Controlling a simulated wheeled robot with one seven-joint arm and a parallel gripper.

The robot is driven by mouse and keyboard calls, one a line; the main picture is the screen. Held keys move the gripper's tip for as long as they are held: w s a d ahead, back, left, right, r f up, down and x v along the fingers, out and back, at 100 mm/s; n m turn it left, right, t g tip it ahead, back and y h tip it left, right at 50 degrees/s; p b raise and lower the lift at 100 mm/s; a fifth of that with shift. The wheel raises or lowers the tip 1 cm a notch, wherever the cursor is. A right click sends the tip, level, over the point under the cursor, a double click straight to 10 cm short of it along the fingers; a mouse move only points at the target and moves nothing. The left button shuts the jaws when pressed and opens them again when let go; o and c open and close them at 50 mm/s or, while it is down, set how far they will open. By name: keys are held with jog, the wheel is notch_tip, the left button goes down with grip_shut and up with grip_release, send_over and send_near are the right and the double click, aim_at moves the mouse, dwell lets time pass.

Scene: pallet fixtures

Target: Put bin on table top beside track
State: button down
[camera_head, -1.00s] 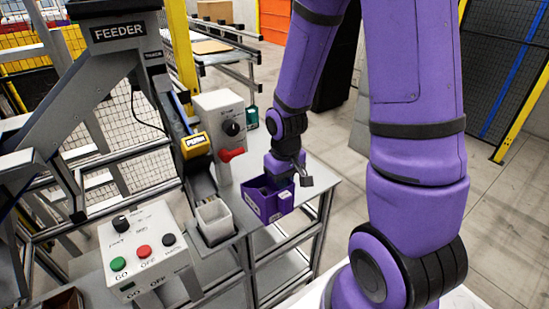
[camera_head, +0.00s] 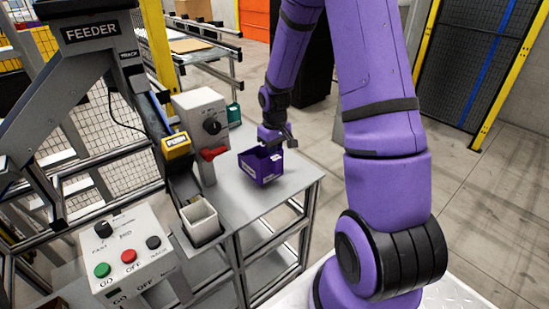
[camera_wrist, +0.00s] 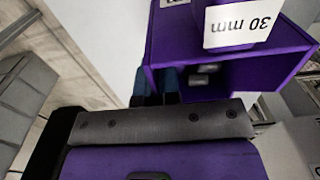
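The purple bin (camera_head: 262,170) is over the grey table top (camera_head: 228,192), right of the track (camera_head: 163,120). In the head view I cannot tell whether its base touches the table. My gripper (camera_head: 271,147) is at the bin's far rim. In the wrist view, the bin (camera_wrist: 222,52) shows a white "30 mm" label, and my gripper's two dark fingers (camera_wrist: 156,86) are close together at its side wall, seemingly pinching it. The fingertips are partly hidden.
A grey box with a black knob and red lever (camera_head: 208,130) stands left of the bin. A white container (camera_head: 201,222) sits at the track's lower end. A control box with buttons (camera_head: 125,255) is at front left. The table has free room around the bin.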

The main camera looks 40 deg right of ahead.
jog(key=shift+f, duration=1.45)
jog(key=shift+f, duration=0.15)
jog(key=c, duration=1.3)
grip_release()
notch_tip(320, 180, up, 12)
jog(key=shift+r, duration=0.15)
jog(key=s+a+r+t, duration=0.2)
jog(key=s+a+r, duration=0.4)
jog(key=s+r, duration=0.3)
jog(key=s+a+r+t, duration=0.2)
jog(key=s+a+r, duration=0.45)
jog(key=r, duration=0.45)
jog(key=shift+t, duration=0.6)
jog(key=s, duration=0.3)
jog(key=s+a+r, duration=0.1)
jog(key=s, duration=0.5)
jog(key=shift+s+a+r, duration=0.1)
jog(key=shift+a+r, duration=0.25)
jog(key=shift+r, duration=0.05)
